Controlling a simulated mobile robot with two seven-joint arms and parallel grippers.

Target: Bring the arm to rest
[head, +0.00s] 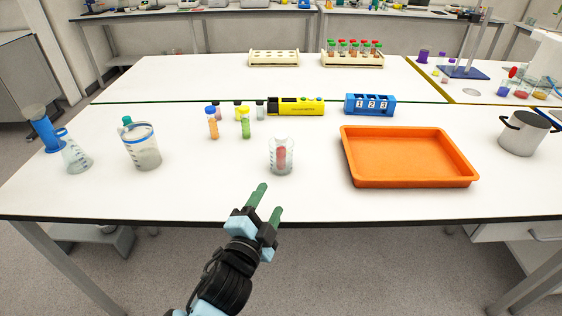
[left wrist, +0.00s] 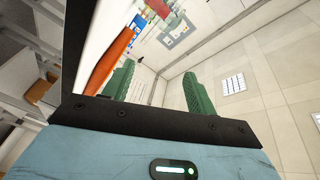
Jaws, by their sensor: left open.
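My left gripper (head: 270,203) is open and empty, with its two green fingers apart. In the head view it is in front of the table's near edge, just short of a clear glass beaker (head: 281,160) that holds something reddish. In the left wrist view the two green fingers (left wrist: 160,92) stand well apart with nothing between them. My right gripper shows in neither view.
An orange tray (head: 410,184) lies right of the beaker. Small vials (head: 245,128), a yellow device (head: 296,106) and a blue numbered block (head: 370,104) stand behind. A pot (head: 523,138) is at right. The table's front left is clear.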

